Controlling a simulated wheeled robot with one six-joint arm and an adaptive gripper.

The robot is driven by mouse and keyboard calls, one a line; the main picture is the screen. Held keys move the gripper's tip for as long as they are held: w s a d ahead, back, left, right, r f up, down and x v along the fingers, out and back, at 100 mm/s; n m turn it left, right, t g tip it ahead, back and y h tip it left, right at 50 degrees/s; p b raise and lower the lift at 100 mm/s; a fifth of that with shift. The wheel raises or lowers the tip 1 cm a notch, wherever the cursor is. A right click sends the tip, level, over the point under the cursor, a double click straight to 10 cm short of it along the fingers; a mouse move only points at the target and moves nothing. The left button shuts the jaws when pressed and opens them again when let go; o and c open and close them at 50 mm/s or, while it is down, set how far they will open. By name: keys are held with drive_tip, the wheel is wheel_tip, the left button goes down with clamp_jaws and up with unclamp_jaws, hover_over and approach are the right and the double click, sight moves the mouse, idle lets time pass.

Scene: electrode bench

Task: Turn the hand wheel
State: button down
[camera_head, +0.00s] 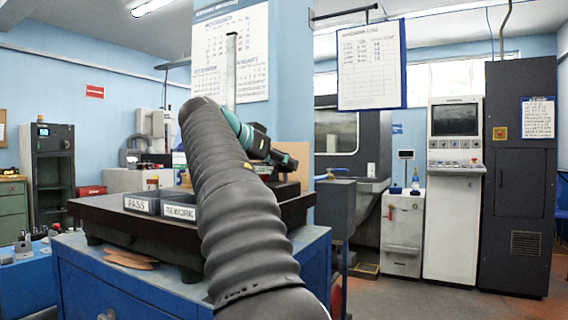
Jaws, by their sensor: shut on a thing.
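I cannot make out the hand wheel in the head view. My arm, in a dark ribbed sleeve, rises through the middle of the picture and bends over the granite-like dark plate on the blue bench. Its teal and black wrist parts show just right of the sleeve's top. My gripper's fingers are hidden behind my own arm, so what they touch does not show.
A dark plate (97,209) on a blue cabinet (95,285) bears bins marked PASS (138,205) and REWORK (181,211). A steel upright (231,75) stands behind my arm. A white console (454,215) and dark cabinet (516,205) stand right, beyond open floor.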

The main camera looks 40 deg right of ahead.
drive_tip(key=shift+w+m+g, duration=0.15)
drive_tip(key=shift+m+g, duration=0.25)
drive_tip(key=shift+g, duration=0.2)
drive_tip(key=c, duration=0.7)
unclamp_jaws()
drive_tip(key=shift+c, duration=0.2)
drive_tip(key=shift+a, duration=0.15)
drive_tip(key=shift+v, duration=3.9)
